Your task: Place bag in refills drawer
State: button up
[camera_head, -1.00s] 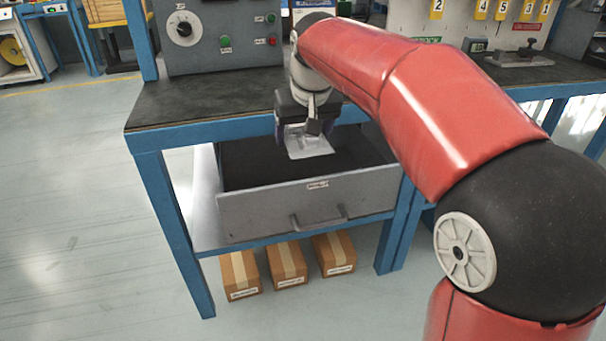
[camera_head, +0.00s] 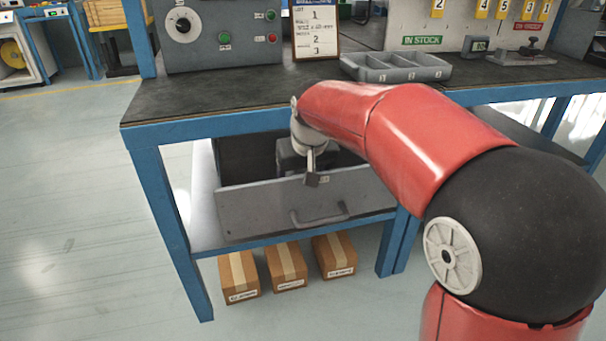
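The grey drawer (camera_head: 255,207) under the bench is pulled out, with a handle on its front and a dark inside. My gripper (camera_head: 292,160) reaches down into the drawer, behind its front panel. Its fingertips are hidden by the drawer front and my wrist, so I cannot see whether they are open or shut. The bag is not visible now. The drawer's label is partly covered by my wrist and too small to read.
The dark bench top (camera_head: 215,100) lies above the drawer. On it are a control box (camera_head: 225,45), a lot sign (camera_head: 316,35) and a grey compartment tray (camera_head: 395,68). Several cardboard boxes (camera_head: 287,267) stand below. A blue leg (camera_head: 172,230) is at left.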

jog(key=shift+f, duration=0.1)
jog(key=o, duration=1.4)
jog(key=p+v, duration=0.1)
jog(key=v, duration=0.9)
jog(key=shift+s+r+p, duration=0.1)
jog(key=shift+r+p, duration=0.3)
jog(key=shift+s+d+r, duration=0.15)
jog(key=shift+s+r, duration=0.15)
jog(key=shift+r, duration=0.35)
